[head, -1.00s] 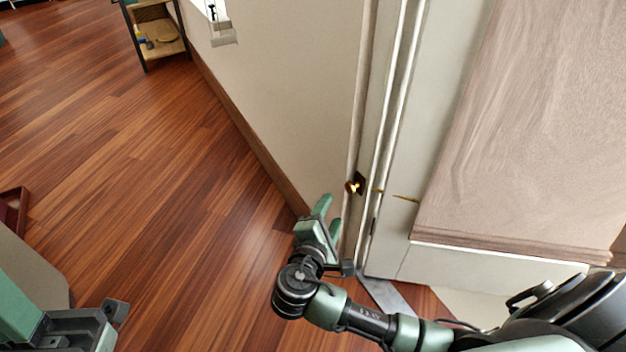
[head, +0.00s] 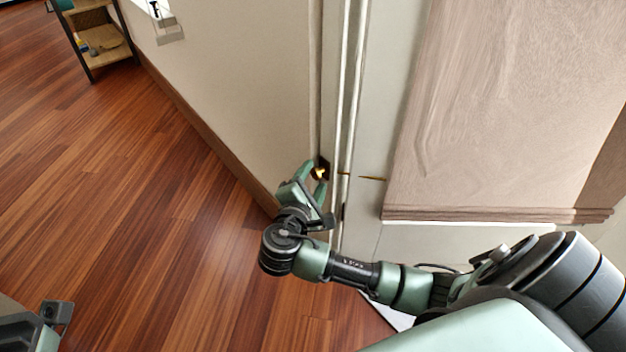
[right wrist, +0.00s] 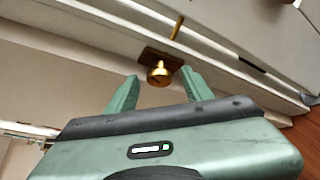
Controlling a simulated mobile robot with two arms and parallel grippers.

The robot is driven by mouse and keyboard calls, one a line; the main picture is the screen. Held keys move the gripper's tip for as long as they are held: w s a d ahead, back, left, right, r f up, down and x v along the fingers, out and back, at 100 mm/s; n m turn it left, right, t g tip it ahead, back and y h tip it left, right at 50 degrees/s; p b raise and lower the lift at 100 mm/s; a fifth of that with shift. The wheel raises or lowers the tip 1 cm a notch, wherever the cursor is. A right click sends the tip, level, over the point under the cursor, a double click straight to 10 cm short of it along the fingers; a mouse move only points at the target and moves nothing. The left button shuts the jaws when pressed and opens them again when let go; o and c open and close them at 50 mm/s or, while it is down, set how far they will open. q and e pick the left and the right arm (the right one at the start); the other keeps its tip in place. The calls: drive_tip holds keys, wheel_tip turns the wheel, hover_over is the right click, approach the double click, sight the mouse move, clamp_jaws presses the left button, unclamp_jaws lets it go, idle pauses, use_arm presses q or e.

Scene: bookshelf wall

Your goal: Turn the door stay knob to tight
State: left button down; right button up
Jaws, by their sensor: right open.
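The brass door stay knob (head: 319,173) sits on a dark plate on the door frame. It also shows in the right wrist view (right wrist: 159,74), with a thin brass rod (right wrist: 177,28) beyond it. My right gripper (head: 308,168) is open and close to the knob. In the right wrist view its two fingers (right wrist: 160,86) stand either side of the knob's near end, and no contact shows. The rod also shows against the door in the head view (head: 371,178). My left gripper (head: 54,318) is only partly in view at the lower left corner; its fingers cannot be made out.
The pale door (head: 395,110) with a beige blind (head: 500,110) stands to the right of the frame. A beige wall (head: 235,80) with a brown baseboard runs to the left. A small shelf (head: 104,62) stands at the far left. The wooden floor (head: 120,190) is clear.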

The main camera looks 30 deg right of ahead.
clamp_jaws()
